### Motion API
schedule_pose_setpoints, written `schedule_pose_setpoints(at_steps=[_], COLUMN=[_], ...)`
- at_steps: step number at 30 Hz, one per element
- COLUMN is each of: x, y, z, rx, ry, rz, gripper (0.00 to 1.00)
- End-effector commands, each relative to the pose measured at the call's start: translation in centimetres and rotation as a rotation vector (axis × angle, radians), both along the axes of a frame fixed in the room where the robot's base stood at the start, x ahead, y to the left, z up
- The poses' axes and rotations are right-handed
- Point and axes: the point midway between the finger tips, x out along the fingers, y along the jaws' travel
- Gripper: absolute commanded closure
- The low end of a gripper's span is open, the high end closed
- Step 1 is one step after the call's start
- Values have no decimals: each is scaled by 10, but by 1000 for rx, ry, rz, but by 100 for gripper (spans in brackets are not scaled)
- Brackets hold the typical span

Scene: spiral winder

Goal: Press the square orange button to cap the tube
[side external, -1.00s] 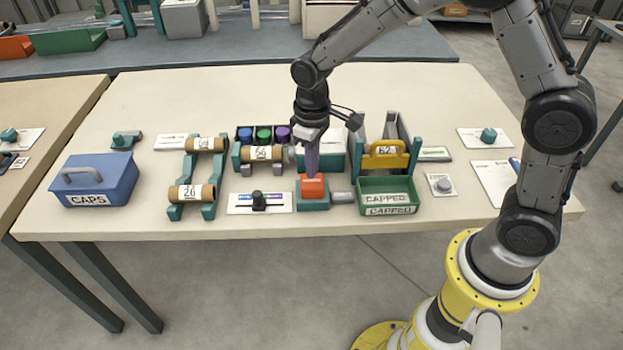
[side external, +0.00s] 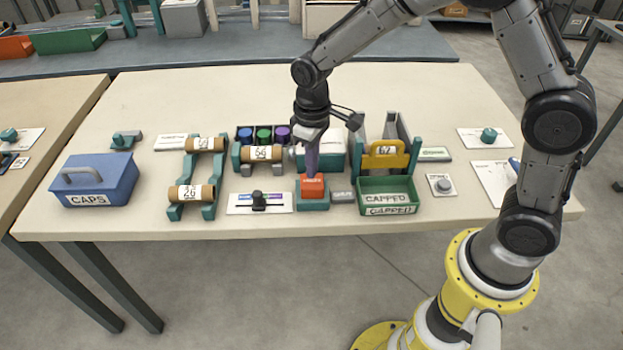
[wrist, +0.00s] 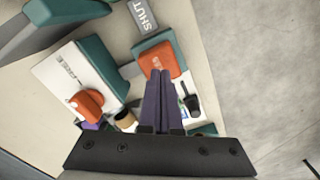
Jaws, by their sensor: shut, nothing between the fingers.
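The square orange button (side external: 312,187) sits on a teal base near the table's front edge. It also shows in the wrist view (wrist: 163,62). My gripper (side external: 312,174) points down with its shut purple fingers at the button's top; the tips look in contact with it, and nothing is between them. The fingers also show in the wrist view (wrist: 157,75). A cardboard tube marked 66 (side external: 262,153) lies on a teal cradle left of my gripper. The teal capping machine (side external: 335,150) stands behind the button, partly hidden by my gripper.
A green CAPPED tray (side external: 388,190) is close on the right. A slider panel (side external: 258,203) lies to the left. A rack (side external: 190,192) holds tubes, and a blue CAPS box (side external: 96,180) stands at the far left. The table's back is clear.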

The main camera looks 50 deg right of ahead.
Motion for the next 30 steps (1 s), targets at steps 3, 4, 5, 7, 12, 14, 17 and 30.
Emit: schedule_pose_setpoints(at_steps=[3,4,5,7,12,14,17,30], x=[0,0,0,0,0,0,0,0], y=[0,0,0,0,0,0,0,0], z=[-1,-2,-3,-5,-10,-11,-14,-26], rx=[0,0,0,-1,0,0,0,0], ry=[1,1,1,2,1,1,1,1], rz=[0,0,0,0,0,0,0,0], gripper=[100,100,100,100,100,100,100,100])
